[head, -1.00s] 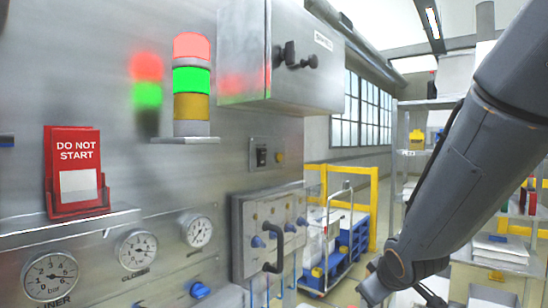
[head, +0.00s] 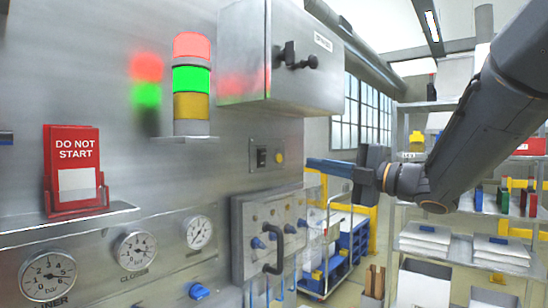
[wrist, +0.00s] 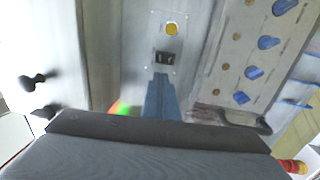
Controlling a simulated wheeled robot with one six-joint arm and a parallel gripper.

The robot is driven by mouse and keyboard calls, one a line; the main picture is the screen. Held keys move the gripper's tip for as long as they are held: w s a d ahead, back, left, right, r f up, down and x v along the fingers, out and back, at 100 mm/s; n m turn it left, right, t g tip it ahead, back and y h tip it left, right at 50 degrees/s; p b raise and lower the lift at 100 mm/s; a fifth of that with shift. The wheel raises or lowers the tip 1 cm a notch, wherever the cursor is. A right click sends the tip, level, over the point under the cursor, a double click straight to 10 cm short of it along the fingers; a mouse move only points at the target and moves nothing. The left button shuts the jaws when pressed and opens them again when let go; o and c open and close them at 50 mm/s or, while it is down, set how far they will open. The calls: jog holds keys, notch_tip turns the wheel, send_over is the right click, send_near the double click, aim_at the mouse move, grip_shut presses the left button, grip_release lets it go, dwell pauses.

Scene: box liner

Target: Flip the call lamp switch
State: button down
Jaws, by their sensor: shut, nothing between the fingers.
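The call lamp switch (head: 262,156) is a small black rocker on a metal plate, with a yellow round lamp (head: 280,158) to its right. In the wrist view the black switch (wrist: 168,58) sits just beyond my fingertips, with the yellow lamp (wrist: 172,29) above it. My gripper (head: 312,162) has its blue fingers shut and empty, pointing left at the plate. In the head view the fingertips are to the right of the switch and look apart from it. The fingers also show in the wrist view (wrist: 161,82). Which way the rocker is set is too small to tell.
A steel cabinet with black handles (head: 300,60) juts out above the switch. A valve panel (head: 275,235) with blue knobs and a black handle juts out below. A signal tower (head: 192,80) and a red DO NOT START sign (head: 75,170) are at left.

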jog(key=p, duration=0.6)
send_near(264, 153)
jog(key=x, duration=0.5)
jog(key=shift+a, duration=0.15)
jog(key=shift+w+a, duration=0.4)
jog(key=shift+a, duration=0.05)
jog(key=shift+w+a+b, duration=0.1)
jog(key=shift+b, duration=0.3)
jog(key=shift+r, duration=0.1)
jog(key=r+b+v, duration=0.3)
jog(key=b+v, duration=0.1)
jog(key=v, duration=0.9)
jog(key=shift+s+d, duration=0.35)
jog(key=shift+d, duration=0.15)
jog(key=shift+r, duration=0.1)
